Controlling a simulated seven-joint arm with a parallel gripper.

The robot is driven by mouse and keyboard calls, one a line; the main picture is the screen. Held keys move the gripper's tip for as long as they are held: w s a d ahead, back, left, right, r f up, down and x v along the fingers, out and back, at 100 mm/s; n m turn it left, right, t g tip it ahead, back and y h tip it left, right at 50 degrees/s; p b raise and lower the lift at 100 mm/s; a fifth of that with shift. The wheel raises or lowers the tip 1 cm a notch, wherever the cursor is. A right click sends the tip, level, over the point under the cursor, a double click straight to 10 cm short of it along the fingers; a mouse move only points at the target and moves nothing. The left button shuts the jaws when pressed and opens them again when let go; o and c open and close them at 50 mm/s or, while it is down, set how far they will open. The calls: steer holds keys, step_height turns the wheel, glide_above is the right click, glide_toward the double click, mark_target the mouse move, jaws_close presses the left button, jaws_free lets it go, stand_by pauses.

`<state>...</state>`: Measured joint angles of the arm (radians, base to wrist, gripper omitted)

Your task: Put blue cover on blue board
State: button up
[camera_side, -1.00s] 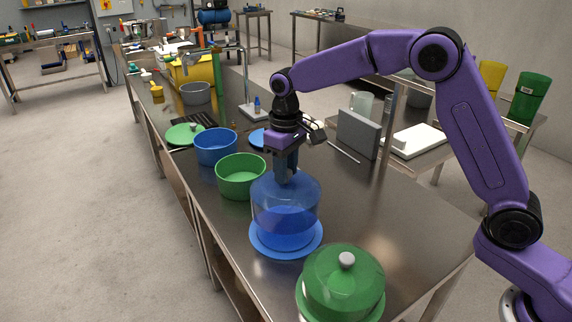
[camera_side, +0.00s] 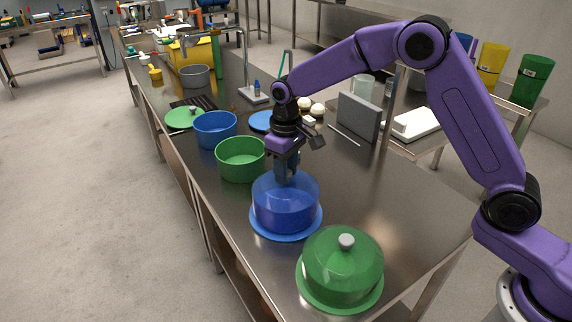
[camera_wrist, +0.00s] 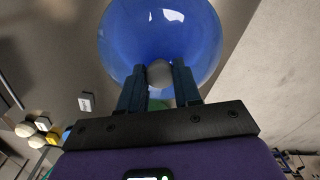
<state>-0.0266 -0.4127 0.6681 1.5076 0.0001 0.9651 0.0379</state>
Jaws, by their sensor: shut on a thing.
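The clear blue cover (camera_side: 286,200) is upright on the blue board (camera_side: 262,233), near the front of the steel table. Its lower edge appears to sit within the board's rim. A darker blue shape shows through the cover. My gripper (camera_side: 287,180) points down at the top of the cover and is shut on its knob. In the wrist view the blue cover (camera_wrist: 160,35) fills the top, and its grey knob (camera_wrist: 160,73) is between the two fingers of my gripper (camera_wrist: 160,84).
A green cover (camera_side: 340,262) on a green board stands close in front. A green bowl (camera_side: 240,160) and a blue bowl (camera_side: 215,130) stand behind to the left. A grey upright panel (camera_side: 358,117) is at the back right. The table right of the cover is clear.

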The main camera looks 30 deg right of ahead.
steer(key=shift+f, duration=0.9)
stand_by(0.7)
steer(key=o, duration=1.1)
step_height(320, 180, up, 17)
steer(key=shift+r, duration=0.2)
